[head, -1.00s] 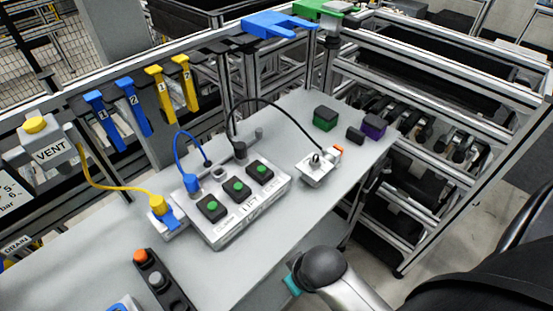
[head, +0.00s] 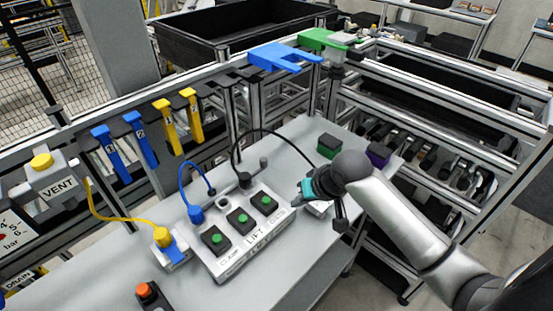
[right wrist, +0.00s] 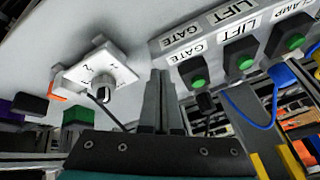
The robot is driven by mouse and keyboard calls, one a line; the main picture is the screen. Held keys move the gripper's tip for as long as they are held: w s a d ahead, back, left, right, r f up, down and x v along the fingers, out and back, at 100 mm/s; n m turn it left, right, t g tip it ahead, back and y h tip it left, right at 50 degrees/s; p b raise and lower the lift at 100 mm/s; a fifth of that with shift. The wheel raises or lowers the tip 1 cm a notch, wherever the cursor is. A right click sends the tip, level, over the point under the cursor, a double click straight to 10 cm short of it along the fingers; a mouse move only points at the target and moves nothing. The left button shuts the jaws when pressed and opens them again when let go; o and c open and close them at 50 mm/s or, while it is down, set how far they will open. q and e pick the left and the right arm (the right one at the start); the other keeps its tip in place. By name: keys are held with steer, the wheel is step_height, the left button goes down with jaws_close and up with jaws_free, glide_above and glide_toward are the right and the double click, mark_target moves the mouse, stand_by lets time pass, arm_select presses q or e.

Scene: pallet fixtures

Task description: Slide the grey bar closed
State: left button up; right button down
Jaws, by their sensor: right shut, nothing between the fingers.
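No part is clearly identifiable as the grey bar; several grey rails and dark sliding tabs (head: 205,90) line the frame behind the table. My right gripper (head: 302,188) is over the right part of the table, beside the white button box (head: 245,250) and partly covering the white switch plate (head: 318,208). In the right wrist view its fingers (right wrist: 163,100) are together and empty, between the switch plate (right wrist: 100,75) with its dark knob and the row of green buttons (right wrist: 240,62). My left gripper is not in view.
Blue hooks (head: 140,140) and yellow hooks (head: 166,125) hang on the rail. A VENT box (head: 55,185) stands at left. Blue and black cables arch over the table. Green (head: 329,145) and purple (head: 378,156) blocks sit at the right end.

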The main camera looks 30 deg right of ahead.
steer(key=w+d+r+m+t, duration=0.1)
steer(key=w+d+r+m, duration=0.2)
steer(key=w+d+r, duration=0.3)
step_height(320, 180, up, 2)
steer(key=shift+w+d+r+y, duration=0.15)
steer(key=shift+w+y, duration=0.15)
steer(key=shift+w, duration=0.2)
steer(key=b+x, duration=0.1)
steer(key=x, duration=0.9)
steer(key=shift+w+b, duration=0.2)
steer(key=shift+b, duration=0.1)
steer(key=shift+w+a, duration=0.35)
steer(key=shift+a, duration=0.2)
steer(key=shift+w+a, duration=0.4)
steer(key=shift+a, duration=0.15)
steer(key=shift+w+a+t, duration=0.3)
steer(key=shift+w+a, duration=0.05)
steer(key=shift+a, duration=0.15)
